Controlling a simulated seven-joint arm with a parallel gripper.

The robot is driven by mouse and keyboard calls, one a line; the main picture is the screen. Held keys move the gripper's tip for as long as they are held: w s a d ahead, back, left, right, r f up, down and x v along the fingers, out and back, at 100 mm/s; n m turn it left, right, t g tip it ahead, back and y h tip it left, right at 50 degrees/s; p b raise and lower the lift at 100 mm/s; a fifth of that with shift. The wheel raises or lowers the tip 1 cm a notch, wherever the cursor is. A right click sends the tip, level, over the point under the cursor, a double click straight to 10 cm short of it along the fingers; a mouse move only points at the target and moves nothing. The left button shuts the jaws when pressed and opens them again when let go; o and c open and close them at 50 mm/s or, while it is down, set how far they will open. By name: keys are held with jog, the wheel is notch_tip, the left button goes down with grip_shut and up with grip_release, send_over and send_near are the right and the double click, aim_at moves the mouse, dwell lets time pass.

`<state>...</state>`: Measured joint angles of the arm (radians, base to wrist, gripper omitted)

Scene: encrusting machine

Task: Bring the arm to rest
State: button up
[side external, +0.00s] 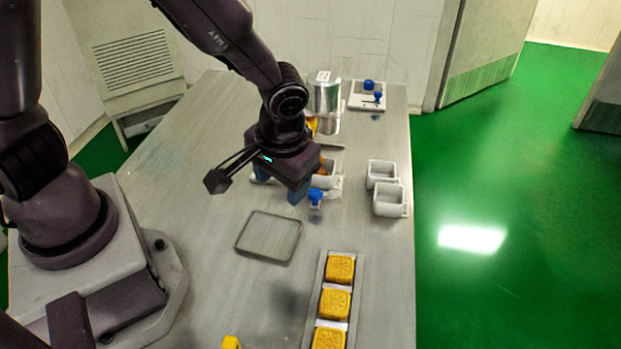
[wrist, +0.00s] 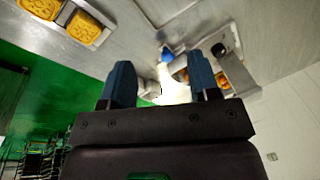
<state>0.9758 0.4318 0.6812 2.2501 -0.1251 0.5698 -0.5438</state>
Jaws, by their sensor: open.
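My gripper (side external: 297,193) hangs over the middle of the table in the side external view, above and behind the empty grey tray. Its two blue fingers stand apart with nothing between them in the wrist view (wrist: 160,85). The grey table (side external: 375,265) lies beneath it. A blue knob (side external: 316,195) sits close to the fingers; I cannot tell whether they touch it. The machine parts behind the gripper are partly hidden by it.
A shallow grey tray (side external: 242,244) lies empty before the gripper. A long tray (side external: 315,300) holds yellow patterned cakes (side external: 335,303). A metal cylinder (side external: 324,95) and a white panel with blue controls (side external: 366,103) stand at the back.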

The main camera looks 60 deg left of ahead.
jog(key=s+a+r+m+t+h, duration=0.1)
jog(key=s+a+r, duration=0.3)
jog(key=r, duration=0.6)
jog(key=s+a+r+m+t+h, duration=0.1)
jog(key=s+a+r+m+t, duration=0.1)
jog(key=r, duration=0.7)
jog(key=s+a+t, duration=0.1)
jog(key=s+t, duration=0.1)
jog(key=s, duration=0.1)
jog(key=shift+s+a+r+m, duration=0.3)
jog(key=shift+s+a+r, duration=0.05)
jog(key=shift+s+r, duration=0.05)
